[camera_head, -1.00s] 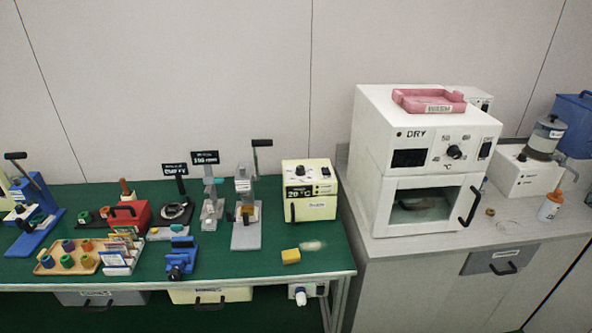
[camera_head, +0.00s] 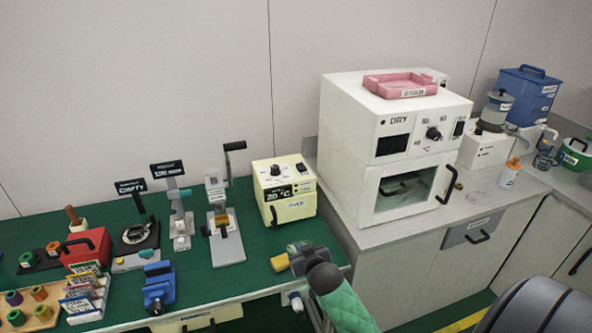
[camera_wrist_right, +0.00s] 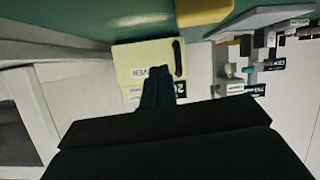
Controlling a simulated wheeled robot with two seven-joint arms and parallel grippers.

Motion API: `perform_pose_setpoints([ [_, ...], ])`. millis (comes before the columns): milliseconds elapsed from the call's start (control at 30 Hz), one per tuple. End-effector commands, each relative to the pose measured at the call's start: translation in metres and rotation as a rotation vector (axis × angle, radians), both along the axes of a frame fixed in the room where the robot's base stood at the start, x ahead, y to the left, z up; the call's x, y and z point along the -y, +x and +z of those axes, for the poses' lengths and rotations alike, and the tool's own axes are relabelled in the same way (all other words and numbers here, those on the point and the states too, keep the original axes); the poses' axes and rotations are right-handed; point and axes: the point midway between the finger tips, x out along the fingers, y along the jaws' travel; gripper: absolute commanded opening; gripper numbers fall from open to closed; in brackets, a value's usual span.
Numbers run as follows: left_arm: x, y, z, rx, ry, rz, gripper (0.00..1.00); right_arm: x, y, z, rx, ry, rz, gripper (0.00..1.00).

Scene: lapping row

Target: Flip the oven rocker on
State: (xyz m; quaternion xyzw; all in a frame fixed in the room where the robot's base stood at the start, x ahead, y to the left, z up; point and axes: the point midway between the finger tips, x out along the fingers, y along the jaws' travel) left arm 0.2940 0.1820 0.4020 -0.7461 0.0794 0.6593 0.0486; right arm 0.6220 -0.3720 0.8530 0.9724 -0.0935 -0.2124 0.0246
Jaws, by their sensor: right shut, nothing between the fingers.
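The white oven (camera_head: 344,135) marked DRY stands on the grey counter at right, its windowed door shut. A dark rocker (camera_head: 459,129) sits at the right of its front panel, beside a black knob (camera_head: 433,133); which way it is tipped is too small to tell. My right gripper (camera_head: 296,250) is shut and empty, low over the front right of the green bench, left of and below the oven. Its closed fingers (camera_wrist_right: 157,88) show in the right wrist view before a cream box. My left gripper is not in view.
The cream box (camera_head: 285,200) with a 20 °C display and knob stands behind my right gripper; it also shows in the wrist view (camera_wrist_right: 135,62). A yellow block (camera_head: 279,263) lies beside the gripper. A pink tray (camera_head: 385,85) rests on the oven. Stands and presses fill the bench's left.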

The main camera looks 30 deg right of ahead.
Motion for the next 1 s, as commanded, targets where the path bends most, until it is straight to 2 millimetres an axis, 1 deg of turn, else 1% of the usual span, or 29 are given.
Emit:
perform_pose_setpoints([
  [33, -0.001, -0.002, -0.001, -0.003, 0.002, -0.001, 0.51, 0.009, 0.011, 0.007, 0.039, -0.004, -0.007, 0.0],
  [167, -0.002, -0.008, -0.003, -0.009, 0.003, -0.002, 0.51, 0.034, 0.041, 0.029, 0.157, -0.013, -0.023, 0.0],
  [300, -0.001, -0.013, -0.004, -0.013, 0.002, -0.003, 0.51, 0.067, 0.077, 0.062, 0.321, -0.023, -0.037, 0.0],
  [400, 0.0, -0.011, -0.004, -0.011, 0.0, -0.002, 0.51, 0.091, 0.099, 0.087, 0.436, -0.032, -0.041, 0.0],
  [500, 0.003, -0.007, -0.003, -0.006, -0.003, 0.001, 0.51, 0.109, 0.113, 0.108, 0.527, -0.038, -0.039, 0.0],
  [600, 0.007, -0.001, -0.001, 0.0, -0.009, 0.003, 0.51, 0.121, 0.122, 0.122, 0.589, -0.043, -0.037, 0.0],
  [700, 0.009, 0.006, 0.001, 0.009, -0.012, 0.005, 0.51, 0.128, 0.127, 0.131, 0.626, -0.047, -0.034, 0.0],
  [833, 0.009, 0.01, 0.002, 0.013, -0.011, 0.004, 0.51, 0.131, 0.128, 0.134, 0.642, -0.048, -0.033, 0.0],
  [1000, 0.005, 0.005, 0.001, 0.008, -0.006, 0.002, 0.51, 0.131, 0.128, 0.134, 0.641, -0.047, -0.033, 0.0],
])
